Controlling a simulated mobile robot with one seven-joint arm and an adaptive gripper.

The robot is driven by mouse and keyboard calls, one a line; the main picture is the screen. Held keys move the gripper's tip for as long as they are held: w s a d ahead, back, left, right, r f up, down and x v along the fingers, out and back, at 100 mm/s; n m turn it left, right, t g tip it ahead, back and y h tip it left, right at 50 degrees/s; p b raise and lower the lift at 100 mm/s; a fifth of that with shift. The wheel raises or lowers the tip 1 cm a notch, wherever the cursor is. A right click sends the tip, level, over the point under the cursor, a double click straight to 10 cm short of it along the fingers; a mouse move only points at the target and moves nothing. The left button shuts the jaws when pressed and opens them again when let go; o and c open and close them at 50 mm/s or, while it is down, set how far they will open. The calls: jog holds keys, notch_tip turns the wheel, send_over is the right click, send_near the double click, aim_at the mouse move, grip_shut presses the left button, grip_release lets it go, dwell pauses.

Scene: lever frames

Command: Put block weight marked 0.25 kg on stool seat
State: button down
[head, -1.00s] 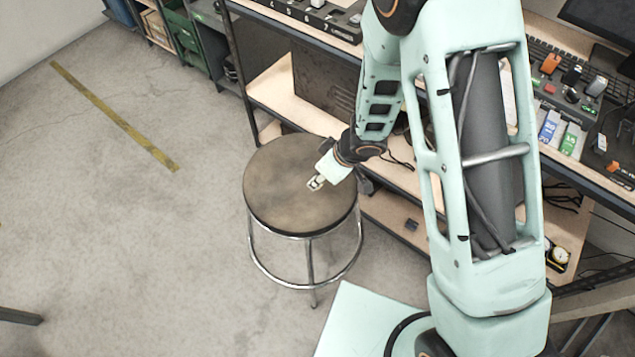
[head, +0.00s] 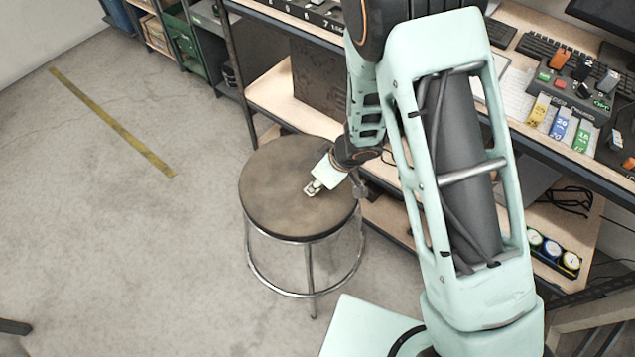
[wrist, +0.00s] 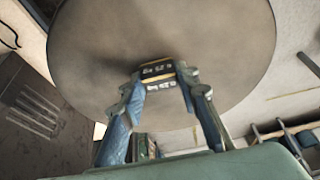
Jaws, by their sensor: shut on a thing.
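The small dark block weight (wrist: 157,72) sits between my fingertips in the wrist view, its "0.25 kg" marking upside down. My gripper (wrist: 160,92) is shut on it. The stool seat (wrist: 215,35) is a round brown disc that fills most of the wrist view behind the block. In the head view the stool seat (head: 270,195) stands on metal legs, and my gripper (head: 312,189) is over its right half. The block is too small to read there. I cannot tell whether it touches the seat.
A workbench (head: 545,150) with a keyboard, switches and coloured tags runs along the right. A shelf board (head: 290,100) lies behind the stool. The rest of the seat is bare. Open floor with a yellow line (head: 115,122) lies to the left.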

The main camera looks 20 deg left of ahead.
jog(key=c, duration=1.9)
grip_release()
jog(key=shift+f, duration=0.15)
jog(key=shift+c, duration=0.2)
jog(key=o, duration=0.5)
jog(key=shift+r, duration=0.3)
jog(key=p+v, duration=0.6)
jog(key=v, duration=0.5)
jog(key=shift+s+d+r, duration=0.1)
jog(key=shift+d+r, duration=0.15)
jog(key=shift+r, duration=0.1)
